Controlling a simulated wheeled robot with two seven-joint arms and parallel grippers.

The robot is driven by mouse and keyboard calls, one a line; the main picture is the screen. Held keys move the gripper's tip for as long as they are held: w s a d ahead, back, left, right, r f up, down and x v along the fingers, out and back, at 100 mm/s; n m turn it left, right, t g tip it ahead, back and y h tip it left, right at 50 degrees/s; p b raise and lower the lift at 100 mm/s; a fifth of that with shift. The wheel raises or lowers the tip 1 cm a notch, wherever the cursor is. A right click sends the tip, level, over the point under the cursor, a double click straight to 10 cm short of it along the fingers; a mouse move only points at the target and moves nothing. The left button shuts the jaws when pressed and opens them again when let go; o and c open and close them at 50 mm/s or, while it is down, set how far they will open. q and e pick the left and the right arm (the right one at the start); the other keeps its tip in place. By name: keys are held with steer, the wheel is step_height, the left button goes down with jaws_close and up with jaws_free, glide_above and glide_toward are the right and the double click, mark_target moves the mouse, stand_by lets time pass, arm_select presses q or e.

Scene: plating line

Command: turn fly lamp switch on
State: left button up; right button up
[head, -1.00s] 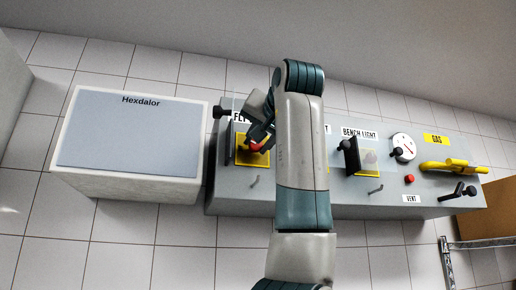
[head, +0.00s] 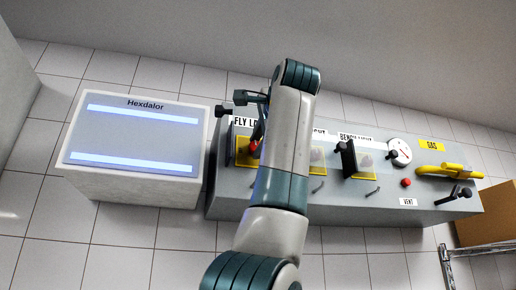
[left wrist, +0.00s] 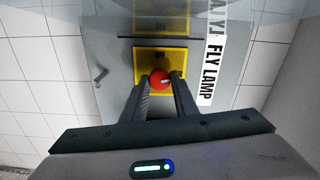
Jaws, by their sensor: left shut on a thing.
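The fly lamp switch has a yellow plate (left wrist: 142,58) and a lever with a red ball knob (left wrist: 159,79). Its FLY LAMP label (left wrist: 207,70) runs beside it in the left wrist view. In the head view the red knob (head: 253,146) shows at the edge of my left arm, which hides part of the plate. My left gripper (left wrist: 160,86) is shut on the red knob, one finger on each side. The Hexdalor box (head: 135,133) at the left shows two bright lit strips. My right gripper is not in view.
The grey panel (head: 340,193) also carries a BENCH LIGHT switch with a black lever (head: 348,158), a round gauge (head: 399,152), a red button (head: 406,183) and a yellow gas handle (head: 440,172). A wire rack (head: 446,265) stands at lower right.

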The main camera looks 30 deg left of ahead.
arm_select(q)
steer(key=shift+m, duration=1)
steer(key=shift+b, duration=0.3)
steer(key=o, duration=1)
steer(key=shift+d, duration=0.1)
steer(key=shift+s+d, duration=0.2)
steer(key=b+v, duration=0.4)
steer(key=v, duration=1.2)
steer(key=shift+s+d+b, duration=0.25)
steer(key=shift+d+b, duration=0.05)
